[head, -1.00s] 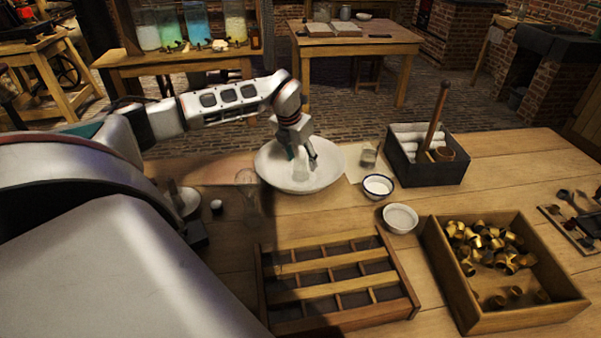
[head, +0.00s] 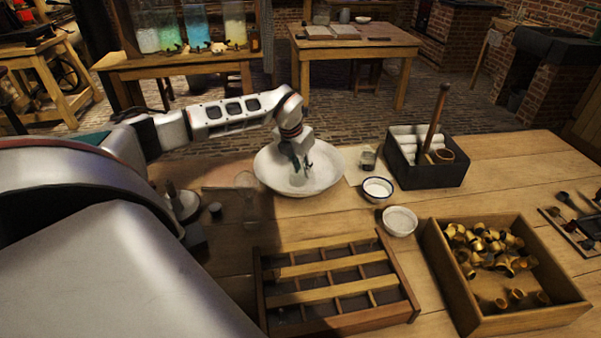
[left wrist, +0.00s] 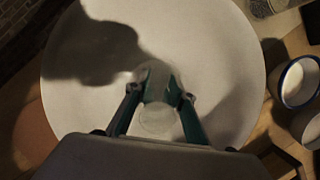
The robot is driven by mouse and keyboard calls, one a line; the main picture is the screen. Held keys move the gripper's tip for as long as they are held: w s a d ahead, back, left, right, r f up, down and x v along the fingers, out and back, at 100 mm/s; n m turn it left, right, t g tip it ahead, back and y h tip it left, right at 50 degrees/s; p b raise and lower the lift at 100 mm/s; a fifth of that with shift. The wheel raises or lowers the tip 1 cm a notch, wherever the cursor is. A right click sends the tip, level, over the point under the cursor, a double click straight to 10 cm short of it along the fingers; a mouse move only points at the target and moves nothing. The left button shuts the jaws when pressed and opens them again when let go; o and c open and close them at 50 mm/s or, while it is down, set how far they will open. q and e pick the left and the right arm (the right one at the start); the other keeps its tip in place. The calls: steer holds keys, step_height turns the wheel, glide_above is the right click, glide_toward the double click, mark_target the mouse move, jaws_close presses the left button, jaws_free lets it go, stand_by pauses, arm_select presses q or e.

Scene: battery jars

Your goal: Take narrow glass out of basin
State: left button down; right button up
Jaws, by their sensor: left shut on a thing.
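The basin (head: 325,181) is a wide white bowl on the wooden table, left of centre in the head view; it also fills much of the left wrist view (left wrist: 215,50). My left gripper (head: 302,173) points down into the basin from above. In the left wrist view its fingers (left wrist: 162,95) are closed around a clear round glass (left wrist: 157,122), which is faint against the white basin. In the head view the glass is hard to make out. I cannot tell whether the glass touches the basin floor. My right gripper is out of view.
A tall clear glass (head: 248,203) stands just left of the basin. A blue-rimmed bowl (head: 377,189), a white bowl (head: 400,220) and a small glass (head: 368,158) stand to the right. A divided wooden tray (head: 335,283) lies in front, with a box of brass pieces (head: 500,265) beside it.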

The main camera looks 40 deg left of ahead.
arm_select(q)
steer(key=shift+s, duration=0.1)
step_height(320, 180, up, 20)
steer(key=p, duration=0.2)
stand_by(0.3)
steer(key=c, duration=0.6)
jaws_free()
